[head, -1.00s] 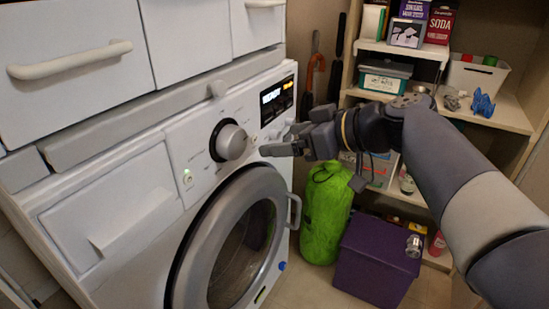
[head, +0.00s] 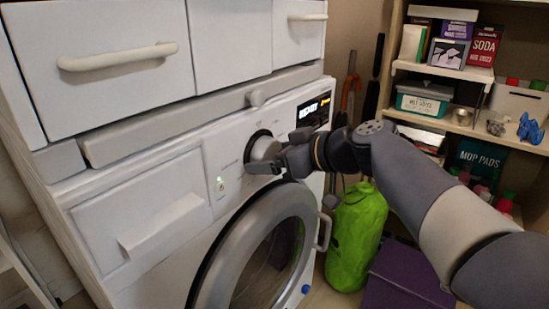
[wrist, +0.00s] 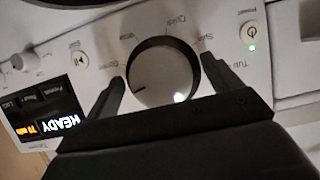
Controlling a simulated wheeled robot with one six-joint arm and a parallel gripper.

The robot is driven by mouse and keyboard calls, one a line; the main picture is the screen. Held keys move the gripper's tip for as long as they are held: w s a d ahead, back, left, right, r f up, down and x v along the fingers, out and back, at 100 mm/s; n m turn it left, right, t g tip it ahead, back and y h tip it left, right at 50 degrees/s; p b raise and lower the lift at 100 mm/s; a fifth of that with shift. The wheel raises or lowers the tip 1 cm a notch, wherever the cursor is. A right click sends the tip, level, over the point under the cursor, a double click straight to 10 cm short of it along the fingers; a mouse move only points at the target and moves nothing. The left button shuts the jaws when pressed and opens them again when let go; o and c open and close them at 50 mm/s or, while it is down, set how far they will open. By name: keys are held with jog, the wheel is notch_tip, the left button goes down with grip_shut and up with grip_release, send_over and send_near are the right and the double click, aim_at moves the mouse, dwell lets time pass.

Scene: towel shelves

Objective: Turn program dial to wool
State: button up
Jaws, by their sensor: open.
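The program dial (head: 262,149) is a round silver knob with a dark ring on the white washing machine's panel. In the wrist view the dial (wrist: 160,72) shows large, with a short dark mark at its lower left. My gripper (head: 274,151) is open at the dial, and part of the dial is hidden behind it in the head view. In the wrist view its two dark fingers stand on either side of the dial; I cannot tell whether they touch it. Labels such as Spin and Quick show upside down around the dial. I cannot read a wool label.
The display (head: 314,111) beside the dial is lit and reads READY. The round door (head: 262,250) is below. A green bag (head: 356,235), a purple box (head: 400,285) and stocked shelves stand at the right.

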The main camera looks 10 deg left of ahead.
jog(key=c, duration=1)
jog(key=shift+m, duration=0.3)
jog(key=m+g+y, duration=0.1)
jog(key=m, duration=0.1)
jog(key=m+g+p, duration=0.1)
jog(key=m+g, duration=0.1)
jog(key=m, duration=0.1)
jog(key=shift+w+y, duration=0.1)
jog(key=shift+y, duration=0.3)
jog(key=shift+f+m+g+y+p, duration=0.1)
jog(key=shift+m+g+y+p, duration=0.5)
jog(key=shift+m, duration=0.9)
jog(key=shift+f+m+g+y+p, duration=0.1)
jog(key=shift+m+g+y+p, duration=0.45)
jog(key=shift+m, duration=0.95)
jog(key=shift+y, duration=0.25)
